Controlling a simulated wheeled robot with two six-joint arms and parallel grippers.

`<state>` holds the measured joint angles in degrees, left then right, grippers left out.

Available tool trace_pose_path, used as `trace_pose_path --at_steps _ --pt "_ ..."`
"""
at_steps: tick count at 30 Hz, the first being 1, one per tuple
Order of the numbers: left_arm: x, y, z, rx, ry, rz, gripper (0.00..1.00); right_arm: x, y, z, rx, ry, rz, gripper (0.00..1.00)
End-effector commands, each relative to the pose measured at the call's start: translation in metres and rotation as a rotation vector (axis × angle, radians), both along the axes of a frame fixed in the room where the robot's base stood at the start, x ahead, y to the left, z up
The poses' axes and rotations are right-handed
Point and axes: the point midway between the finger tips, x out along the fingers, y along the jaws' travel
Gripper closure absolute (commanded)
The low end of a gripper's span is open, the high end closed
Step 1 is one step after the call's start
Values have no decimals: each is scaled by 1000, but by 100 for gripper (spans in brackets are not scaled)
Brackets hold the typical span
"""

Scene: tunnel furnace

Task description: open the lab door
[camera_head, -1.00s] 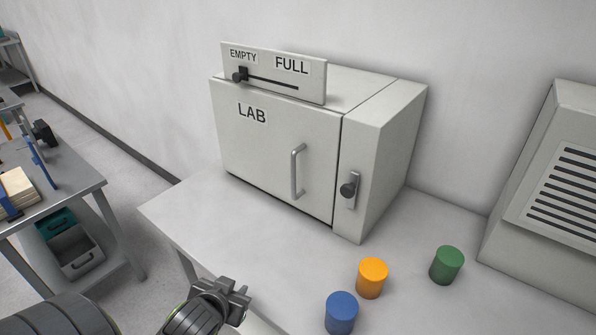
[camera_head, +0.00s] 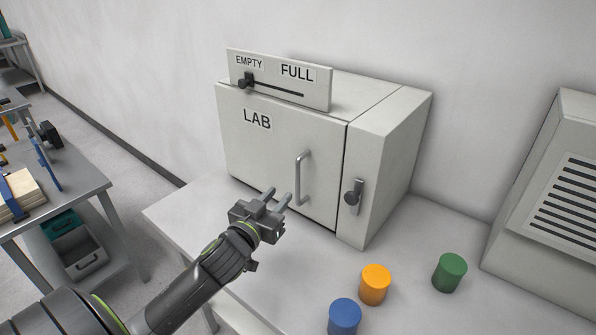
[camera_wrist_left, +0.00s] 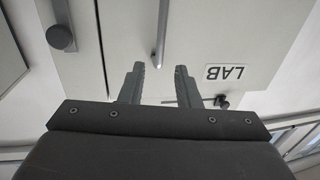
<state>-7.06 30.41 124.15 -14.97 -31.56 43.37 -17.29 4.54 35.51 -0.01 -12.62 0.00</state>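The lab box stands on the white table against the wall, with its LAB door (camera_head: 262,158) closed. A vertical bar handle (camera_head: 302,178) is on the right part of the door. My left gripper (camera_head: 278,197) is in front of the door, just left of and below the handle, open and empty. In the left wrist view the two fingers of the left gripper (camera_wrist_left: 157,72) are apart, and the handle (camera_wrist_left: 161,35) shows beyond them, between their tips. The LAB label (camera_wrist_left: 227,72) appears upside down there. My right gripper is not in view.
A latch knob (camera_head: 353,197) is on the panel right of the door. An EMPTY/FULL slider (camera_head: 246,82) sits on top, at EMPTY. Orange (camera_head: 375,285), blue (camera_head: 344,317) and green (camera_head: 449,272) cylinders stand on the table (camera_head: 185,212) at the front right. A vented box (camera_head: 515,225) is at right.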

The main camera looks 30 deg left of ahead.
Motion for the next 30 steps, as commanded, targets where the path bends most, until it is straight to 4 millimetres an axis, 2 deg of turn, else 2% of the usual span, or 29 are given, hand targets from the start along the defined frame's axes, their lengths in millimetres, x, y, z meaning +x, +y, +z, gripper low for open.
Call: trace_pose_path --at_steps 6,15,21,30 --pt "41 5 2 -1 1 2 70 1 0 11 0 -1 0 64" --pt "88 10 1 0 2 1 70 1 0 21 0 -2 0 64" --pt "105 12 0 0 2 1 70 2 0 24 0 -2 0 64" --pt "110 13 -1 1 2 1 70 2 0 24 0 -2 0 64"
